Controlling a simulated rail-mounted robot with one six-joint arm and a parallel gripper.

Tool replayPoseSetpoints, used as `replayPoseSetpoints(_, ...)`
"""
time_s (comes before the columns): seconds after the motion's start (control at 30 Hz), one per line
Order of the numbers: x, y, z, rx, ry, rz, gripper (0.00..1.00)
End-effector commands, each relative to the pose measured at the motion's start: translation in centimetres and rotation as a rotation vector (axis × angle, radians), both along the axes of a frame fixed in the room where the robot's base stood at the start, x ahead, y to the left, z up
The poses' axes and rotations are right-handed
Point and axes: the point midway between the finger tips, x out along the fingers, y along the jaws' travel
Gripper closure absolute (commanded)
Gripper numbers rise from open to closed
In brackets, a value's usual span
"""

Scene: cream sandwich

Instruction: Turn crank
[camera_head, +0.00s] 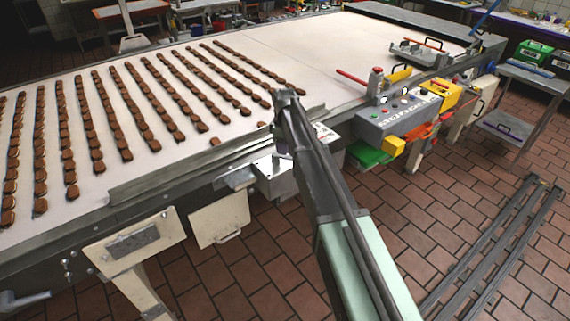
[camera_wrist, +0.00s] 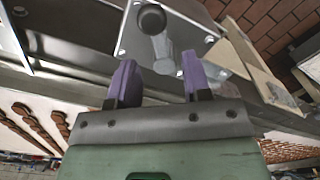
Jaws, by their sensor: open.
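In the wrist view, a crank with a dark round knob (camera_wrist: 152,18) and a short grey arm (camera_wrist: 163,52) is mounted on a bright metal plate (camera_wrist: 190,28). My gripper (camera_wrist: 159,57) has two purple fingers, spread apart and empty. The crank's grey arm shows in the gap between the fingertips, with the knob beyond them. I cannot tell how far the crank is from the fingers, and no contact is visible.
The long conveyor (camera_head: 310,60) carries several rows of brown cookies at left, its belt bare at right. A metal box (camera_head: 275,178) sits under its near edge beside my arm. A control panel (camera_head: 400,112) with buttons stands to the right. Grey rails (camera_head: 500,235) lie on the brick floor.

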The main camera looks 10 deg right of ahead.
Motion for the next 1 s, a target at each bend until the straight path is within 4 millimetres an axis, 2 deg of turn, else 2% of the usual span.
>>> replayPoseSetpoints(0.03,0.0,0.0,-2.5,0.0,0.0,0.0,0.55)
replayPoseSetpoints(0.13,0.0,0.0,-3.9,0.0,0.0,0.0,0.55)
replayPoseSetpoints(0.47,0.0,0.0,-3.9,0.0,0.0,-0.001,0.55)
replayPoseSetpoints(0.7,0.0,0.0,-3.9,0.0,0.0,-0.001,0.92)
replayPoseSetpoints(0.77,0.0,0.0,-3.9,0.0,0.0,-0.001,1.0)
replayPoseSetpoints(1.0,0.0,-0.1,-3.9,0.0,0.0,-0.003,1.0)
